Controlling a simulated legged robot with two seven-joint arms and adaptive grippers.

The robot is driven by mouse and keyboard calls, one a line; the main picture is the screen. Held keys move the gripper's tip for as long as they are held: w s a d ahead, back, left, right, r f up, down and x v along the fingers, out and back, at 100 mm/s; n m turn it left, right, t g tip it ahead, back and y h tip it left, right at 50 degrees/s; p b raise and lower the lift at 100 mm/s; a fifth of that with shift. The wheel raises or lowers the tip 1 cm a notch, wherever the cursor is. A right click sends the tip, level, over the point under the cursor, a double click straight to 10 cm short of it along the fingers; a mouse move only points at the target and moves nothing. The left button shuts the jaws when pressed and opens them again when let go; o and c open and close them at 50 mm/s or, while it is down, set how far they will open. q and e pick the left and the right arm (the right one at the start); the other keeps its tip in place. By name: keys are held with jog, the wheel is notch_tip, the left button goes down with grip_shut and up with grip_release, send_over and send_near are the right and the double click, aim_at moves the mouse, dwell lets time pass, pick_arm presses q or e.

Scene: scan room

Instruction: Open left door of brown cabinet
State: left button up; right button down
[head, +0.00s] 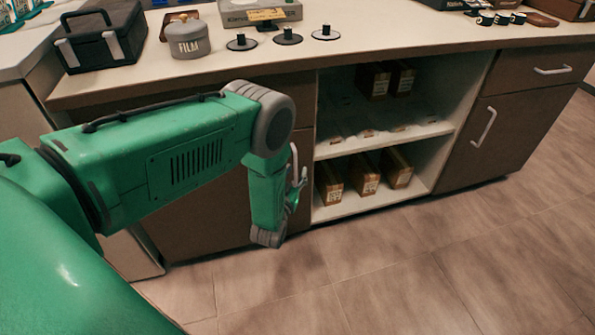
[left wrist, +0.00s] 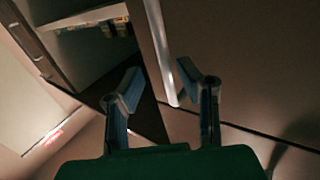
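The brown cabinet's left door (head: 200,215) is mostly hidden behind my green left arm in the head view, and it looks shut. Its pale vertical handle (head: 294,160) is near the door's right edge, beside the open shelves. My left gripper (head: 298,182) is at the lower part of this handle. In the left wrist view, my left gripper (left wrist: 158,82) has its two fingers apart. The handle (left wrist: 160,50) runs down between them, closer to the right finger; I cannot tell whether it touches. The door panel (left wrist: 245,60) fills the right side there. My right gripper is not in view.
Open shelves (head: 410,133) with brown boxes stand right of the door. A right door (head: 510,130) with its own handle is further right. The countertop (head: 390,25) holds a film canister (head: 187,40), a black case (head: 103,45) and reels. The tiled floor (head: 400,270) in front is clear.

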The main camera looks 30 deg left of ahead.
pick_arm(q)
jog(key=shift+x, duration=1)
jog(key=shift+w+a+f, duration=0.15)
jog(key=shift+w+a, duration=0.05)
jog(key=shift+a, duration=0.35)
jog(key=shift+d, duration=0.25)
grip_shut()
jog(key=shift+d, duration=0.1)
